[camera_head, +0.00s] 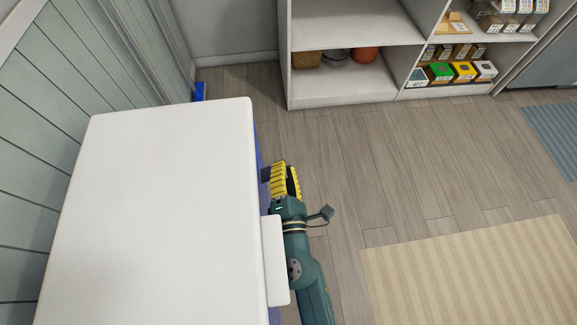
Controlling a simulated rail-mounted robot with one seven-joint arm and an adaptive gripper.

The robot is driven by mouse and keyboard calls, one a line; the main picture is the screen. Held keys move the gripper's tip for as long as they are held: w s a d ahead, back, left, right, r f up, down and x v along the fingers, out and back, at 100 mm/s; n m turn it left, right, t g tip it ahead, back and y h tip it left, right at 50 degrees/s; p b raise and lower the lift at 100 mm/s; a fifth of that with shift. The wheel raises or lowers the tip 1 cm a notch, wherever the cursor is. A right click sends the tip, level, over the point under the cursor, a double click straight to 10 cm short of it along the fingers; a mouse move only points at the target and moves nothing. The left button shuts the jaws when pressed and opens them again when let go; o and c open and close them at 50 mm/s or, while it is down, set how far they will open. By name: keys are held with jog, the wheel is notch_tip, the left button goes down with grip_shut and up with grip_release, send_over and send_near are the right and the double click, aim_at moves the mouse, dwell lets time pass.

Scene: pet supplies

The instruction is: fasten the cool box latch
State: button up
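The cool box has a large flat white lid (160,200), which looks closed and fills the left half of the head view. A strip of its blue body (261,150) shows below the lid's right edge. A white flap (275,262) sticks out from that edge and looks like the latch; whether it is engaged cannot be told from above. My gripper (281,178), yellow and black, is beside the box's right side, just beyond the flap's far end. My green arm passes close along the flap's right side. The gripper's fingertips are unclear, so its opening cannot be told.
White shelves (345,85) with pots and boxed goods stand at the back. A beige striped rug (475,275) lies at the lower right, a blue mat (555,135) at the far right. A panelled wall (45,95) runs along the left. The wood floor (375,165) right of my gripper is clear.

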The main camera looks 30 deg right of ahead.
jog(key=o, duration=0.5)
jog(key=shift+c, duration=0.2)
jog(key=v, duration=1.2)
jog(key=shift+c, duration=0.4)
